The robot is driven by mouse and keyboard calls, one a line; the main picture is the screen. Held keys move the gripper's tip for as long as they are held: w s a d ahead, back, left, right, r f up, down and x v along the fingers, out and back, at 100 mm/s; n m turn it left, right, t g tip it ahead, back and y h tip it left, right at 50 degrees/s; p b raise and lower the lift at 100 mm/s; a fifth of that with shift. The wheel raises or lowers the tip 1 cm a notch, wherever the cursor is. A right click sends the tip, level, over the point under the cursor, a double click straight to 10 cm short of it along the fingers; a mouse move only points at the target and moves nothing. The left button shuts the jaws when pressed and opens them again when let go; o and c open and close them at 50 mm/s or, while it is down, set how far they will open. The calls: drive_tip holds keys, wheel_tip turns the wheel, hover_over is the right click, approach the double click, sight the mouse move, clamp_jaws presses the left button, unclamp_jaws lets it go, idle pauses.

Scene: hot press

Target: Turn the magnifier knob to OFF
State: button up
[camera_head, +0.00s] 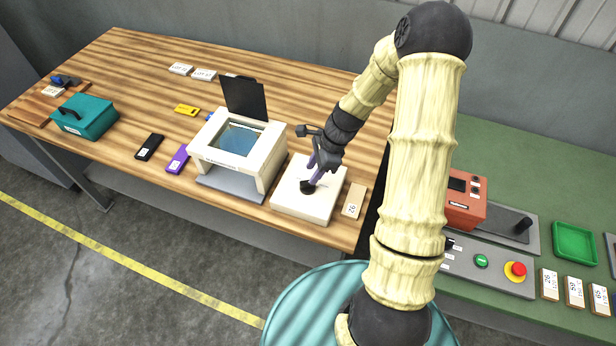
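The magnifier (240,145) is a white, box-shaped stand with a bluish window and a raised black panel, on the wooden table. A white base block (292,205) stands to its right, with a small black knob (306,187) on top. I cannot read any OFF mark on it. My gripper (313,180) points down over this block, its purple fingers at the knob. The fingers overlap the knob in the picture, and I cannot tell whether they grip it or only touch it.
A purple box (178,158) and a black box (149,147) lie left of the magnifier. A teal case (86,117) stands further left. A small label block (353,200) lies right of the white block. A red device (463,198) and control panel (490,265) stand on the green bench.

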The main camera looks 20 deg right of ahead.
sight(306, 182)
drive_tip(key=shift+p+x, duration=0.35)
drive_tip(key=shift+x, duration=2)
clamp_jaws()
